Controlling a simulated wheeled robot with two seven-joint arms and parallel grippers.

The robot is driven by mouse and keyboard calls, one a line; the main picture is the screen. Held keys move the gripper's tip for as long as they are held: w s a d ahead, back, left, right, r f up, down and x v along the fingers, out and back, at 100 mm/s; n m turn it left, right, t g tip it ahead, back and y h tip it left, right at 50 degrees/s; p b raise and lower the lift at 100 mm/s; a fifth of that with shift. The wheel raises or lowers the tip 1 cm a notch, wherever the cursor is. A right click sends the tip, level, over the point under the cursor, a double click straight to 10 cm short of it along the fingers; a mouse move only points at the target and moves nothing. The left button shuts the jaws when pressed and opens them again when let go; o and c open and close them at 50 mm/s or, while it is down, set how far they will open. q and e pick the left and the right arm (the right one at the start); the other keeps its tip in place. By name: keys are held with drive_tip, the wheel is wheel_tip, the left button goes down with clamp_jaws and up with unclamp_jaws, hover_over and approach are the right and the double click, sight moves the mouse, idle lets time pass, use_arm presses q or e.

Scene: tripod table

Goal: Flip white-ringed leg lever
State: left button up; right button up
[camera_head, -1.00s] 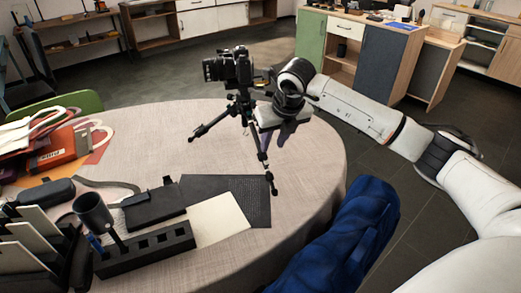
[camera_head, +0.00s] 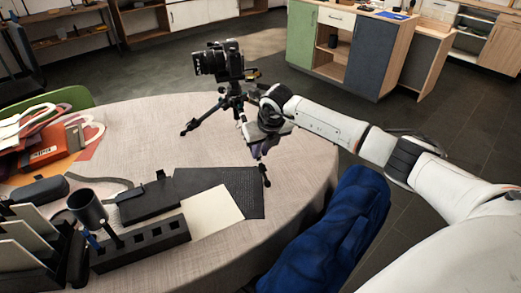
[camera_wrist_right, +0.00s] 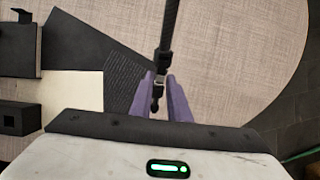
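The black tripod (camera_head: 234,100) stands on the round table with a black camera (camera_head: 218,62) on top. My right gripper (camera_head: 259,148) is at the tripod's near leg (camera_head: 265,175), reaching down from the right. In the right wrist view, the dark leg (camera_wrist_right: 169,28) runs down between the two purple fingers of my right gripper (camera_wrist_right: 161,78). A pale ring with a small lever (camera_wrist_right: 160,83) shows on the leg between the fingertips. The fingers look apart, with gaps beside the leg; contact is not clear. My left gripper is out of view.
The round table (camera_head: 140,120) holds a dark mat (camera_head: 240,190), a cream sheet (camera_head: 213,212), a black organizer (camera_head: 140,245) and a dark cup (camera_head: 87,207). A blue chair (camera_head: 330,235) stands close at the near right edge.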

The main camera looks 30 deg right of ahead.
clamp_jaws()
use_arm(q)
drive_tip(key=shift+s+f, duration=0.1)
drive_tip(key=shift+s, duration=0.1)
use_arm(e)
drive_tip(key=shift+r, duration=0.1)
drive_tip(key=shift+w+r+g, duration=0.15)
drive_tip(key=shift+r+g, duration=0.05)
drive_tip(key=shift+g, duration=0.4)
drive_tip(key=shift+w+r+g+b, duration=0.1)
drive_tip(key=shift+g+b, duration=0.4)
drive_tip(key=shift+g, duration=0.1)
drive_tip(key=shift+d+g+y+b, duration=0.1)
drive_tip(key=shift+g+y+b, duration=0.2)
drive_tip(key=shift+g+b, duration=0.3)
drive_tip(key=shift+w+r+b, duration=0.1)
drive_tip(key=shift+r+b, duration=0.2)
drive_tip(key=shift+b, duration=0.15)
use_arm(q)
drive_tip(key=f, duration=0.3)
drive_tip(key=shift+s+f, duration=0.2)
use_arm(e)
drive_tip(key=shift+g, duration=0.3)
drive_tip(key=shift+r, duration=0.1)
